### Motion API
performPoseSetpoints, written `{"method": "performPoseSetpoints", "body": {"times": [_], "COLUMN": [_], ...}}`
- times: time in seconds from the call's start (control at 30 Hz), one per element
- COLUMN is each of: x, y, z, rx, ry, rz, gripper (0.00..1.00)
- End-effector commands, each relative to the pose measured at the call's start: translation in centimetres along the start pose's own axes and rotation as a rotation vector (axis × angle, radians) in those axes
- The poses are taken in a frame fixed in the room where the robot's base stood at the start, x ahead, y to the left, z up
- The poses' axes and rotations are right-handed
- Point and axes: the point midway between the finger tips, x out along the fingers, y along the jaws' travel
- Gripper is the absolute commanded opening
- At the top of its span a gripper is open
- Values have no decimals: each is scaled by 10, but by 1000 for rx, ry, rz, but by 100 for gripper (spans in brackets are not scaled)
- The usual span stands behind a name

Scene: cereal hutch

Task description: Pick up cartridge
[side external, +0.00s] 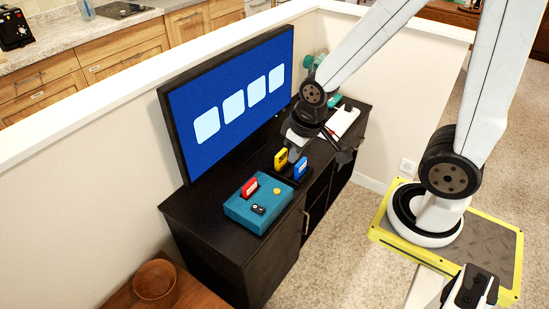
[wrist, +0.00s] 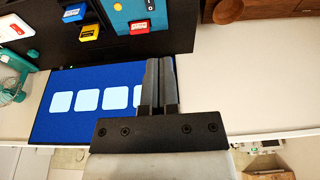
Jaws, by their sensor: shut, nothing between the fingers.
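A blue cartridge (side external: 300,169) and a yellow cartridge (side external: 281,159) stand side by side in a dark holder on the black cabinet. A red cartridge (side external: 249,187) stands upright in the teal console (side external: 240,209) to their left. In the wrist view the blue cartridge (wrist: 74,13), yellow cartridge (wrist: 89,32) and red cartridge (wrist: 139,27) show near the top edge. My gripper (wrist: 158,60) is shut and empty, with its fingers pointing up the picture. In the side view my gripper (side external: 343,156) hangs above the cabinet, right of the blue cartridge and apart from it.
A television (side external: 232,103) with a blue screen and pale squares stands behind the cartridges. A white item (side external: 341,121) lies on the cabinet (side external: 225,255) behind my gripper. A wooden bowl (side external: 154,281) sits on a brown table at front left. Carpet lies open in front.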

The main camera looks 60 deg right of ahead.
Motion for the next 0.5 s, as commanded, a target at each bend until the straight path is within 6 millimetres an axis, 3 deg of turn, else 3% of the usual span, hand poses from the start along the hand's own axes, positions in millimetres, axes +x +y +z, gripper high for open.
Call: {"method": "performPoseSetpoints", "body": {"times": [0.4, 0.43, 0.5], "x": [0, 0, 0], "y": [0, 0, 0], "z": [0, 0, -1], "rx": [0, 0, 0], "ry": [0, 0, 0], "rz": [0, 0, 0], "gripper": [0, 3, 25]}}
